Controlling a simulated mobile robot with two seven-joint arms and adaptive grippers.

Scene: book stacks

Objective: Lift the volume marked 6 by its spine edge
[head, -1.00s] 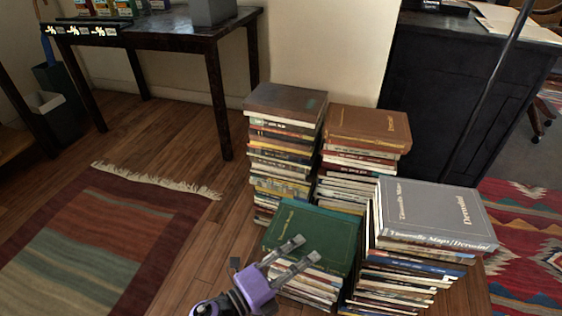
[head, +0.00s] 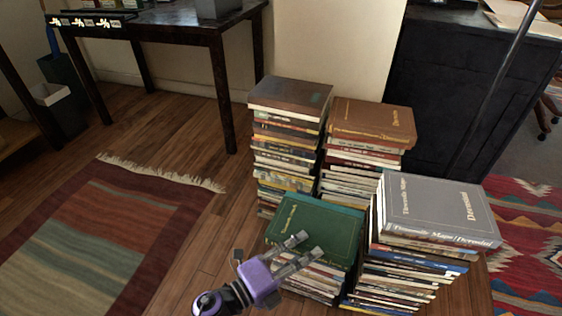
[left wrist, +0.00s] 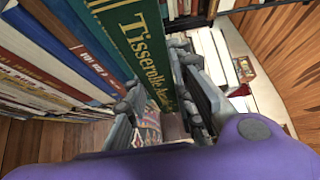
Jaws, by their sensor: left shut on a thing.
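A dark green book (head: 330,222) with gold lettering lies on top of the front low stack in the head view. Its green spine also shows in the left wrist view (left wrist: 128,42), with "Tisserolle" readable. I see no number 6 on it. My left gripper (head: 311,245) is at the front edge of this book. In the left wrist view its fingers (left wrist: 165,105) stand on either side of the spine's near end, shut on the green book. I cannot tell whether the book is raised off the stack. My right gripper is not in view.
A grey book (head: 440,205) tops the stack at right. A brown book (head: 375,118) and a dark book (head: 290,94) top the taller stacks behind. A dark table (head: 170,35) and a black cabinet (head: 460,90) stand behind. Wooden floor and a striped rug (head: 100,235) lie open at left.

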